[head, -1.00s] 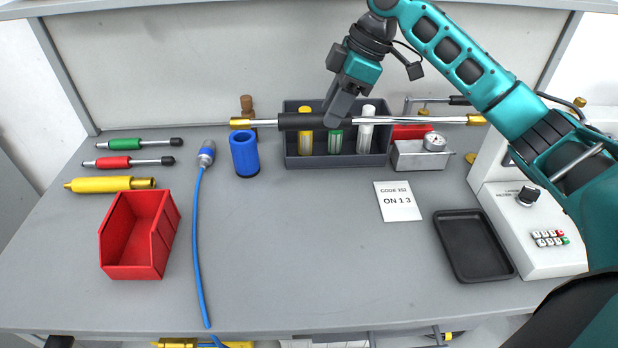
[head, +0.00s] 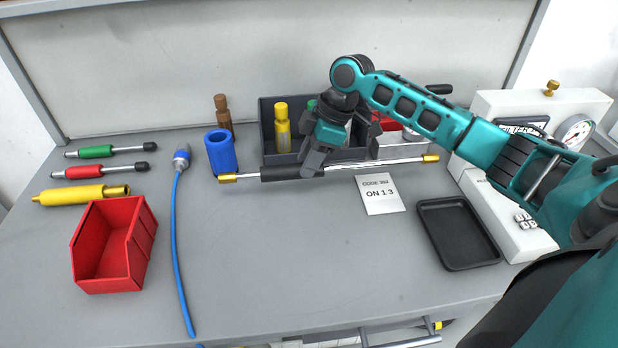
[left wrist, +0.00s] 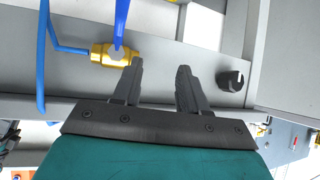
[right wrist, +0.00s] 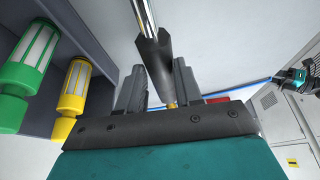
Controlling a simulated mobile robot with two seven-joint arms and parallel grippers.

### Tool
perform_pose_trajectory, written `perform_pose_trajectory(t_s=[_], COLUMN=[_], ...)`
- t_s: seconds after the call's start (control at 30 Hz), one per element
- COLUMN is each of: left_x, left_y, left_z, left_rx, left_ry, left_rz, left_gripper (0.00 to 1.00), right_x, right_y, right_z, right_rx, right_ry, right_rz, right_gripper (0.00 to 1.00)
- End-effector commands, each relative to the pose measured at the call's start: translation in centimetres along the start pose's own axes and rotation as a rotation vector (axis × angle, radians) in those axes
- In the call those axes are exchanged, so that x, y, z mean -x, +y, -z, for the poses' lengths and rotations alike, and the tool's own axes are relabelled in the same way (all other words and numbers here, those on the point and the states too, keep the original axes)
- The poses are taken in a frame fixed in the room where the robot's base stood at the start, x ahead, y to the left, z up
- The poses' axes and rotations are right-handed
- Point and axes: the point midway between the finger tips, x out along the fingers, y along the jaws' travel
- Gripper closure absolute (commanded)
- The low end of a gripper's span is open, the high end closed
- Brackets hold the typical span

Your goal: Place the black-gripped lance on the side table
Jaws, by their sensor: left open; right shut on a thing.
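The black-gripped lance (head: 388,164) has a black sleeve, a silver tube and brass ends. It lies roughly level across the picture, before the dark bin on the workbench. My right gripper (head: 313,166) is shut on its black grip, which also shows in the right wrist view (right wrist: 153,55). I cannot tell the lance's exact height above the bench. My left gripper (left wrist: 160,75) is open and empty in the left wrist view, near a brass fitting (left wrist: 115,54) with blue hose. No side table can be made out.
The dark bin (head: 268,140) holds colored cylinders. A blue cup (head: 221,152), red bin (head: 113,250), blue hose (head: 176,240), code card (head: 380,194) and black tray (head: 457,235) are on the workbench (head: 290,260). A control box (head: 530,230) stands right. The bench's front middle is clear.

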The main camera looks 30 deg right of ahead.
Motion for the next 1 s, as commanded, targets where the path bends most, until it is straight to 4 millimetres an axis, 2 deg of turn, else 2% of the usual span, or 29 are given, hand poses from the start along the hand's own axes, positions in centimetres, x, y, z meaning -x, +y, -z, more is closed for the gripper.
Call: perform_pose_trajectory(t_s=[0.2,0.3,0.6,0.63,0.87,1.0], left_x=[-0.3,-0.3,-0.3,-0.3,-0.3,-0.3], left_y=[0.0,0.0,0.0,0.0,0.0,0.0], left_z=[-0.4,-0.5,-0.4,-0.5,-0.4,-0.4], left_rx=[0.000,0.000,0.000,0.000,0.000,0.000], left_ry=[0.000,0.000,0.000,0.001,0.001,0.001], left_rz=[0.000,0.000,0.000,0.000,0.000,0.000], left_gripper=[0.57,0.57,0.57,0.57,0.57,0.57], right_x=[-3.4,-4.3,-4.8,-4.9,-4.9,-4.9], right_y=[-0.1,0.0,0.0,-0.1,-0.1,-0.1], right_z=[-1.3,-1.8,-1.9,-2.1,-2.0,-2.0], right_rx=[-0.002,-0.001,0.000,-0.001,-0.001,-0.001], right_ry=[0.002,0.002,0.002,-0.002,-0.002,-0.001], right_rz=[0.002,0.000,-0.002,0.002,0.002,0.002], right_gripper=[1.00,1.00,1.00,0.62,0.40,0.40])
